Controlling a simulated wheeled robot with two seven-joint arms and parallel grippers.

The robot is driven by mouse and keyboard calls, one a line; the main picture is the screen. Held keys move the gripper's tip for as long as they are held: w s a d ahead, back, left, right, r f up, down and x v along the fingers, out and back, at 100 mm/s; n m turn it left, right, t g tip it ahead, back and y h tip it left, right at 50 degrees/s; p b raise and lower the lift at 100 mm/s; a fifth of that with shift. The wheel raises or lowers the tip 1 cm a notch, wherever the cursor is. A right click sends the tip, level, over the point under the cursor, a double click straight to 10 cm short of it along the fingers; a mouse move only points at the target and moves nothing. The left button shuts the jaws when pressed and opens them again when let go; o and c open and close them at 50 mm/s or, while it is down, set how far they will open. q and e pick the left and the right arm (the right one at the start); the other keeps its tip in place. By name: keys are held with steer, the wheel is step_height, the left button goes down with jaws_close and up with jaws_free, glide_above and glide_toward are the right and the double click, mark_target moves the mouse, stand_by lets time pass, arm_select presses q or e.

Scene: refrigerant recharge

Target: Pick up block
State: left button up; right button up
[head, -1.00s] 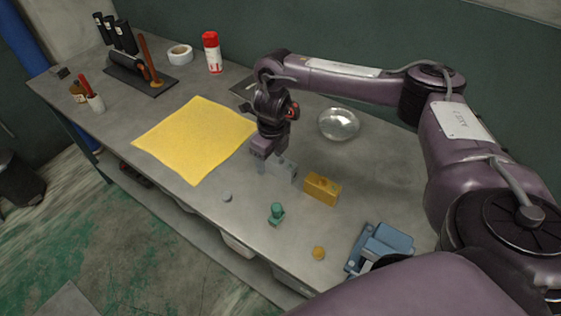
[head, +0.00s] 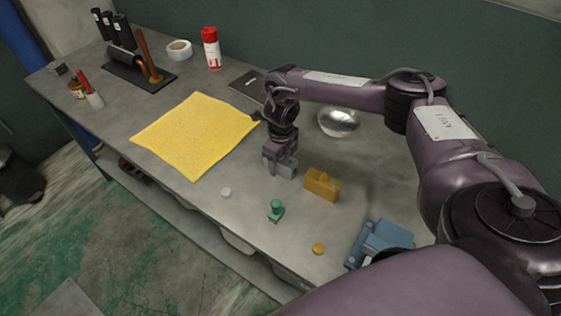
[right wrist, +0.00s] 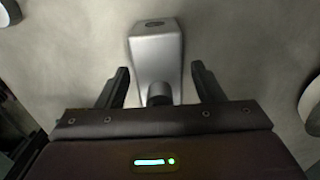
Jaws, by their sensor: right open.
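A grey block (head: 287,169) stands on the workbench, partly hidden behind my right gripper in the head view. A yellow-orange block (head: 322,184) with a small knob on top stands just right of it. My right gripper (head: 278,162) points down at the grey block. In the right wrist view the grey block (right wrist: 156,50) lies between the two open fingers of the right gripper (right wrist: 160,72), with a gap visible on each side. Its rounded dark-grey knob is toward the palm. My left gripper is not in view.
Near the blocks are a green knobbed piece (head: 276,210), a small pale disc (head: 226,192), a small yellow piece (head: 318,249) and a blue device (head: 379,243). A clear glass bowl (head: 339,122) sits behind. A yellow cloth (head: 195,135) covers the bench to the left.

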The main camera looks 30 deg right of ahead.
jaws_close()
steer(key=shift+w, duration=0.1)
steer(key=shift+r, duration=0.1)
stand_by(0.3)
